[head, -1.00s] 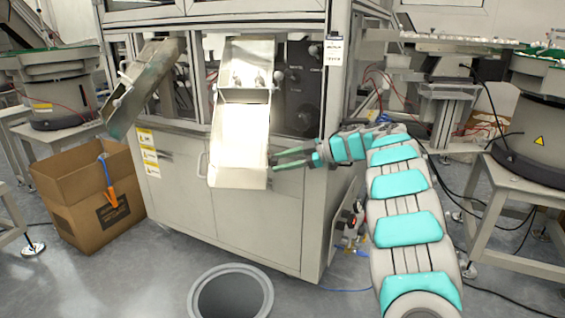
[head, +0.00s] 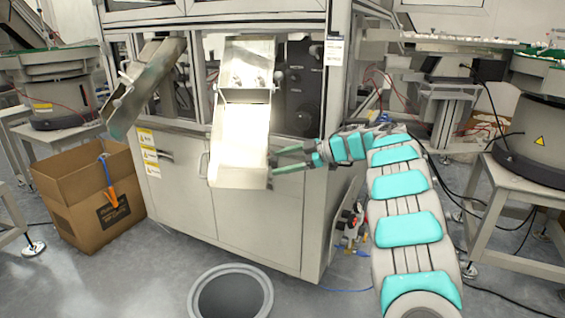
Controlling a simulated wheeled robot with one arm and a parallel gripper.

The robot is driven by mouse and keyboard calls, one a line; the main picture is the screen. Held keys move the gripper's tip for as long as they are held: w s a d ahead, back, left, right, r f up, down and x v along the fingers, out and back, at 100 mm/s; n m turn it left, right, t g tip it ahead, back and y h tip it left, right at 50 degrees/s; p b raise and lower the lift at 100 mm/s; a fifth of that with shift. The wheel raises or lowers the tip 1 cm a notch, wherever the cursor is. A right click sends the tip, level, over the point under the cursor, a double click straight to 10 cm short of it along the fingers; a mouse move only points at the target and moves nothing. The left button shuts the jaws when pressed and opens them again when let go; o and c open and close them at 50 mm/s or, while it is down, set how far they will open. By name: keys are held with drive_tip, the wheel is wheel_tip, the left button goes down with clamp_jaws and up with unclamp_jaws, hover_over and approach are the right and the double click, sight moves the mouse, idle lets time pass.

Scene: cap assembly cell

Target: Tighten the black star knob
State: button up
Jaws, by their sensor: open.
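My gripper (head: 275,161) reaches in from the right with its two dark green fingers apart, one above the other. Its tips are at the right edge of the lower end of the middle metal chute (head: 240,182); I cannot tell whether they touch it. Nothing shows between the fingers. I cannot make out the black star knob for certain. Small dark and pale fittings show behind the cabinet window, too small to tell.
The machine cabinet (head: 255,222) stands behind the chute. A second chute (head: 143,88) slopes down at the left, above an open cardboard box (head: 90,205). A round grey bin (head: 231,293) stands on the floor in front. A feeder bowl on a stand (head: 541,140) is at the right.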

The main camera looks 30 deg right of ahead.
drive_tip(key=v, duration=0.7)
drive_tip(key=shift+s+d, duration=0.25)
drive_tip(key=shift+s, duration=0.05)
drive_tip(key=shift+w+r, duration=0.1)
drive_tip(key=shift+r, duration=0.05)
